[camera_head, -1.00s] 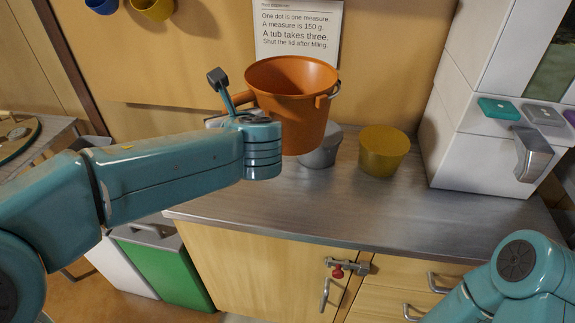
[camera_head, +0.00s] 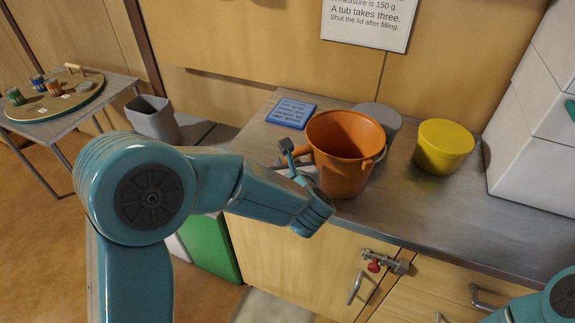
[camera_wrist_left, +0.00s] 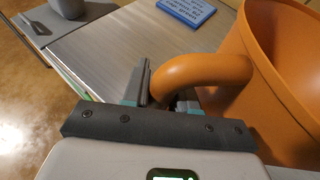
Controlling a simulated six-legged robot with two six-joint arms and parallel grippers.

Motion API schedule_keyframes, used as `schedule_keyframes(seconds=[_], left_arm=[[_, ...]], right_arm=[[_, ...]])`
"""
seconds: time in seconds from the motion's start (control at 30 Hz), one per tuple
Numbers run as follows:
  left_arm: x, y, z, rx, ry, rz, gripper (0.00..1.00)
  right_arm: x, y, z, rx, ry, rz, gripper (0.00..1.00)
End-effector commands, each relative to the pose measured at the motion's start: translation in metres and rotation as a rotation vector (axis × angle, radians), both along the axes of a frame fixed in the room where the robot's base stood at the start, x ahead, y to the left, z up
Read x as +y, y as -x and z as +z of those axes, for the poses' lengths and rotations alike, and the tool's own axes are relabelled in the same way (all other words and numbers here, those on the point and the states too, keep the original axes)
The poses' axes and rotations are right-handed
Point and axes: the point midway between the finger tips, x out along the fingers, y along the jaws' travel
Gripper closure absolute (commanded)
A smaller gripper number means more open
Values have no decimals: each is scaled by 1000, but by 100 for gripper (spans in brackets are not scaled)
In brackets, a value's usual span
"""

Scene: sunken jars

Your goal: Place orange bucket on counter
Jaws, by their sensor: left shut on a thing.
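The orange bucket (camera_head: 345,178) is upright at the left part of the metal counter (camera_head: 430,212), near the front edge. Its base looks on or just above the counter; I cannot tell which. My left gripper (camera_head: 291,158) is at the bucket's left side, shut on its loop handle. The left wrist view shows the handle (camera_wrist_left: 205,70) between the fingers (camera_wrist_left: 166,97) and the bucket wall (camera_wrist_left: 285,70) to the right. My right arm shows at the lower right of the head view, but its gripper is out of view.
A grey container (camera_head: 380,117) stands right behind the bucket, partly hidden. A yellow tub (camera_head: 442,150) is to its right, then a white machine (camera_head: 535,150). A blue sign (camera_head: 290,113) lies behind left. Bare counter lies in front of the tub. A grey bin (camera_head: 153,118) stands left.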

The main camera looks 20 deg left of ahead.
Motion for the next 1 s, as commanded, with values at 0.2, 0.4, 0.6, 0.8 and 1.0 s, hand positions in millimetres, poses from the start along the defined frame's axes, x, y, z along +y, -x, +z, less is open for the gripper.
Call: schedule_keyframes(seconds=[0.2,0.4,0.6,0.8,1.0], left_arm=[[0,0,0,-3,1,1,100],[0,0,-2,0,1,0,50],[0,0,-2,0,1,0,47],[-3,4,2,-2,1,-1,47],[-24,35,18,-3,1,-6,47]], right_arm=[[0,0,0,0,0,0,57],[0,0,-2,0,0,0,57],[0,0,-2,0,0,0,57],[0,0,0,0,0,0,57],[0,0,-2,0,0,0,57]])
